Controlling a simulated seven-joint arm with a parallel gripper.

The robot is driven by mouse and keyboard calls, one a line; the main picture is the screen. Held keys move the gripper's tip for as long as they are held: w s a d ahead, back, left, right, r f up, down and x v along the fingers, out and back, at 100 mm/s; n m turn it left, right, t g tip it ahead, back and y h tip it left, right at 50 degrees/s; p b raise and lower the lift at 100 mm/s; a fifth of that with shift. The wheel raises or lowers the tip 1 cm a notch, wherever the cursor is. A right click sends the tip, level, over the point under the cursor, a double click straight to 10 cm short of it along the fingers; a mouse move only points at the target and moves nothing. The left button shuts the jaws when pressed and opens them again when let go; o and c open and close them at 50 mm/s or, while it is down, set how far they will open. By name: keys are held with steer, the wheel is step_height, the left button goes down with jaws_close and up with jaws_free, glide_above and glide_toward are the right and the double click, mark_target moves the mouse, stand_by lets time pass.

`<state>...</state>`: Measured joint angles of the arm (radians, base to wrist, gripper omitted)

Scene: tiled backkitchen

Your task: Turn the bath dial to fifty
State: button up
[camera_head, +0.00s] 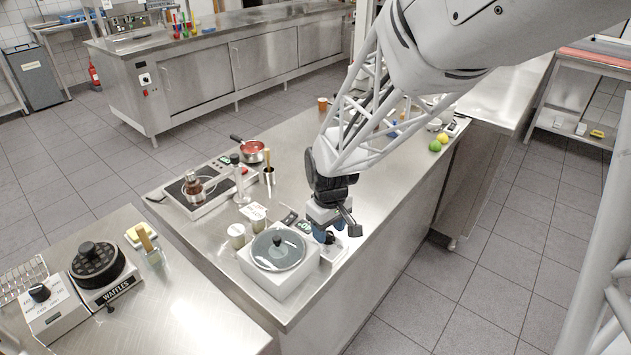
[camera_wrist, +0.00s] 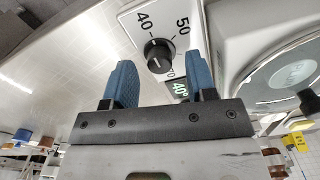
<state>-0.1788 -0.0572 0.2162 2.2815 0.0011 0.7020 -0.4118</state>
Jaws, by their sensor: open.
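The bath (camera_head: 278,284) is a white box with a round grey lid and black knob, near the front edge of the steel counter. Its dial (camera_wrist: 158,55) is a black knob on a white panel (camera_wrist: 128,22) marked 40 and 50, with another number partly hidden. The knob carries a small pale pointer line; its exact aim is hard to read. A small green display (camera_wrist: 180,88) seems to read about 40. My gripper (camera_head: 331,232) is over the panel to the right of the bath. In the wrist view its blue fingers (camera_wrist: 162,82) are open, apart, with the dial seen beyond the gap between them.
Left of the bath stand jars (camera_head: 237,235), a hotplate (camera_head: 200,190) and a red pan (camera_head: 252,151). A lemon and lime (camera_head: 438,144) lie at the counter's far right. A waffle iron (camera_head: 100,270) sits on the left table. Counter behind my gripper is partly clear.

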steer(key=shift+f, duration=0.6)
steer(key=c, duration=0.9)
steer(key=shift+c, duration=0.2)
steer(key=shift+m, duration=0.5)
steer(key=m, duration=0.4)
steer(key=shift+m, duration=0.3)
steer(key=m, duration=0.6)
